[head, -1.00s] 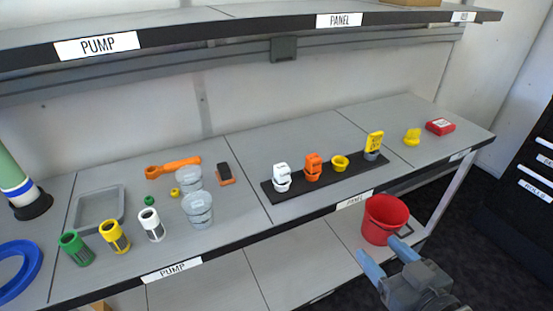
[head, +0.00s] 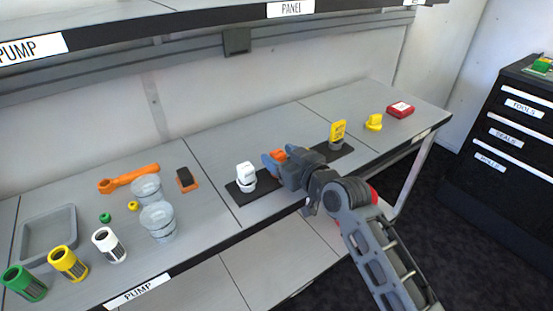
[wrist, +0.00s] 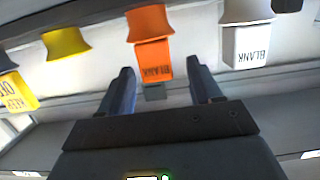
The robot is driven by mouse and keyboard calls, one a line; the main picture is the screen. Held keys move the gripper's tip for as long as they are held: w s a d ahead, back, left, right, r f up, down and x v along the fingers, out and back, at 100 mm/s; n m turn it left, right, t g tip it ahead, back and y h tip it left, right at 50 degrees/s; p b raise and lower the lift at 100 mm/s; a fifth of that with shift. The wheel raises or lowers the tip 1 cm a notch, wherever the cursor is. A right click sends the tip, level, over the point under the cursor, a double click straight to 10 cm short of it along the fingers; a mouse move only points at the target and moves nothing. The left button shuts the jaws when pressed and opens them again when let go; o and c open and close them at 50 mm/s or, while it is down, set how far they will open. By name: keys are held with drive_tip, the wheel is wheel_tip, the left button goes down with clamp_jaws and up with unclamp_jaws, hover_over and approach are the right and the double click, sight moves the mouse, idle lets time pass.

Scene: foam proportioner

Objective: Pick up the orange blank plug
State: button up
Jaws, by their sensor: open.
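The orange blank plug (head: 278,154) sits on the black strip (head: 233,192) on the bench, mostly hidden behind my gripper in the head view. In the wrist view the orange plug (wrist: 153,60), lettered BLANK, lies ahead between the two fingers. My gripper (head: 272,162) is open, with its blue fingertips close to the plug. In the wrist view the gripper (wrist: 162,85) has one finger on each side of the plug's lettered block. I cannot tell whether either finger touches it.
A white blank plug (head: 245,174) stands left of the orange one, also in the wrist view (wrist: 246,45). An overhead shelf (head: 150,22) runs above the bench.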

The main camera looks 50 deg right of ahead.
sight(279, 154)
drive_tip(key=shift+x, duration=1.85)
drive_tip(key=shift+c, duration=0.5)
drive_tip(key=c, duration=1)
drive_tip(key=shift+o, duration=0.2)
drive_tip(key=shift+r, duration=0.1)
